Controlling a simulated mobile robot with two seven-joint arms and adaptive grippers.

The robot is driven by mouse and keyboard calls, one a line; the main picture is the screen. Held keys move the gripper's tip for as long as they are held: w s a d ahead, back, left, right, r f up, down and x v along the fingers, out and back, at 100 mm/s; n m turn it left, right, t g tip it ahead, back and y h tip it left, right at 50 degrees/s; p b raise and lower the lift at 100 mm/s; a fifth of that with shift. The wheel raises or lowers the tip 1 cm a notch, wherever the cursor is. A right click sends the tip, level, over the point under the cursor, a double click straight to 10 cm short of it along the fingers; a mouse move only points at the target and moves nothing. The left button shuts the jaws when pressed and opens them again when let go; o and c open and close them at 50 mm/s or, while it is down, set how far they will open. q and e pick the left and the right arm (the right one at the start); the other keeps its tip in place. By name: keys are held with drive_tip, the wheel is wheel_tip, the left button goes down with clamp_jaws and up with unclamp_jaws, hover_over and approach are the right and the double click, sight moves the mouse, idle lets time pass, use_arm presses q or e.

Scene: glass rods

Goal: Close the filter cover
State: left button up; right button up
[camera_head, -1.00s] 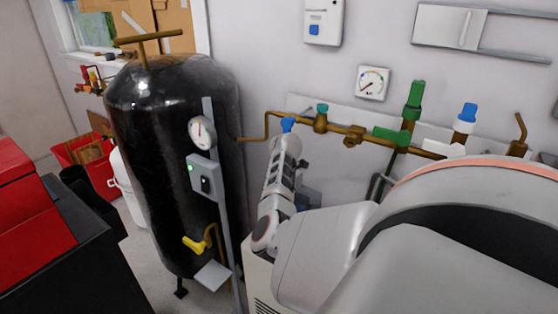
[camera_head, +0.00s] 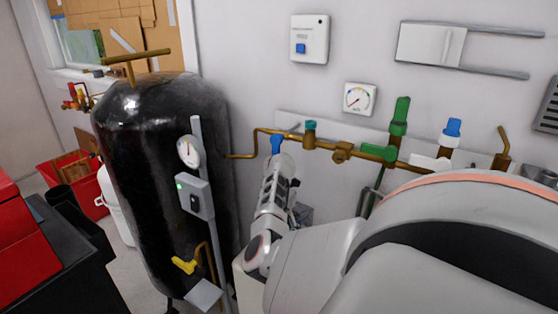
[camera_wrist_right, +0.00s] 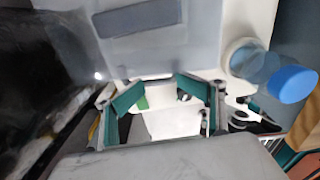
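In the right wrist view, my right gripper (camera_wrist_right: 157,105) is open, its two teal-padded fingers apart with nothing between them. A grey, partly see-through panel or housing (camera_wrist_right: 150,45) with a darker rectangle lies just beyond the fingertips. It may be the filter cover; I cannot tell, nor whether it touches them. In the head view, my right arm (camera_head: 270,215) reaches out beside the black tank, and its gripper is largely hidden behind the arm. No filter cover can be clearly made out there. My left gripper is in neither view.
The black tank (camera_head: 150,150) stands left of my arm, with a gauge (camera_head: 189,152) and switch box (camera_head: 194,196). A brass pipe (camera_head: 340,152) with valves runs along the wall. A blue cap (camera_wrist_right: 292,84) is right of the fingers. A red-and-black cabinet (camera_head: 60,255) stands lower left.

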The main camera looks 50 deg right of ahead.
drive_tip(key=shift+d, duration=0.1)
drive_tip(key=shift+r, duration=0.2)
drive_tip(key=shift+w+r, duration=0.1)
drive_tip(key=shift+r, duration=0.05)
wheel_tip(320, 180, up, 12)
drive_tip(key=shift+f, duration=0.2)
